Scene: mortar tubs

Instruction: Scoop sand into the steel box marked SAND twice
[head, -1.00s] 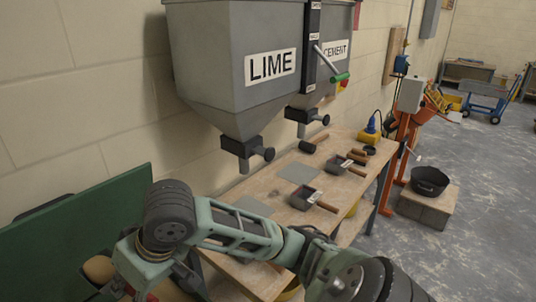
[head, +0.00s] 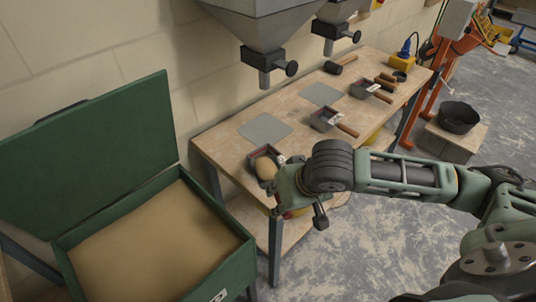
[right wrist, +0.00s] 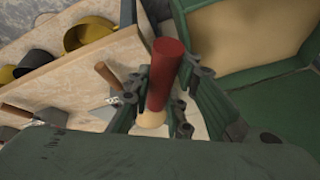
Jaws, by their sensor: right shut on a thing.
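My right gripper (head: 288,188) is at the near left end of the workbench, shut on a red handle (right wrist: 163,75) that shows in the right wrist view. A rounded tan shape (head: 266,169) shows just beyond the fingers; I cannot tell whether it is sand or part of the tool. A small steel box (head: 258,154) is right there on the bench, partly hidden by it; its label is too small to read. Sand (head: 150,245) fills the open green chest (head: 222,262) at left. My left gripper is out of view.
Two more labelled boxes with wooden handles (head: 322,122) (head: 359,91) stand farther back on the bench (head: 225,137). Flat grey plates (head: 265,129) lie there. Hopper outlets (head: 263,60) hang above. A black tub (head: 458,117) stands on blocks at right.

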